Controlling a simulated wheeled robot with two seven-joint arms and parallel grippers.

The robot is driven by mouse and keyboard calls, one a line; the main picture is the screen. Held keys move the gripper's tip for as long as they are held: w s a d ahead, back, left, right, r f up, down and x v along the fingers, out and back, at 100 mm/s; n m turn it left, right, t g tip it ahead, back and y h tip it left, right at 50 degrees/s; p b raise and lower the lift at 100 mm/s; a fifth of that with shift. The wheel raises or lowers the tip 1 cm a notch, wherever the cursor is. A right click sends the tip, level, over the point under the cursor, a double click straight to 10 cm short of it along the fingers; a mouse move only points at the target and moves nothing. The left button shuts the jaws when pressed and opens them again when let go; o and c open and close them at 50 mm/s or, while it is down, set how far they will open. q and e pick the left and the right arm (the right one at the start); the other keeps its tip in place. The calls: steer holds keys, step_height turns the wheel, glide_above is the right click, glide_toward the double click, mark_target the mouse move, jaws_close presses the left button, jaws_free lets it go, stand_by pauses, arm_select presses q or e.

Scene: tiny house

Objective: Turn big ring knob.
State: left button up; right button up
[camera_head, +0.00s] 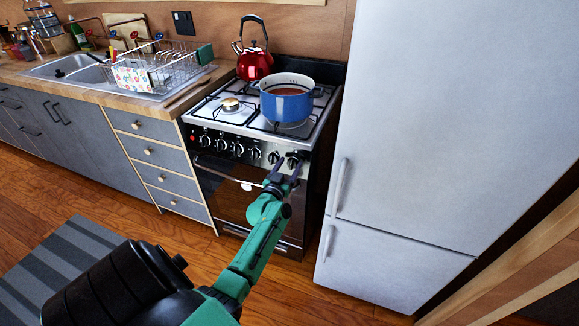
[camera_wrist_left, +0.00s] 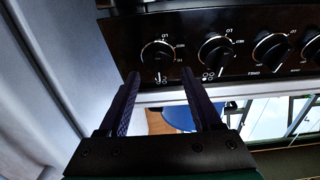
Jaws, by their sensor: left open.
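The stove's front panel (camera_head: 229,148) carries a row of black knobs, below the cooktop. The pictures do not show clearly which is the big ring knob. My left gripper (camera_head: 284,169) is at the right end of the panel, open. In the left wrist view, the two dark fingers of the left gripper (camera_wrist_left: 158,75) point at the end knob (camera_wrist_left: 158,53), which is nearest the fridge and lines up with the gap between the tips. I cannot tell whether they touch it. A neighbouring knob (camera_wrist_left: 215,52) is just to the right. My right gripper is not in view.
A blue pot (camera_head: 286,104) stands on the front right of the cooktop, with a red kettle (camera_head: 253,65) behind it. The white fridge (camera_head: 440,110) stands close on the right. The oven door handle (camera_head: 247,185) runs below the panel. Wooden floor (camera_head: 130,222) is open in front.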

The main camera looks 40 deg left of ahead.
arm_select(q)
steer(key=shift+w, duration=0.15)
jaws_close()
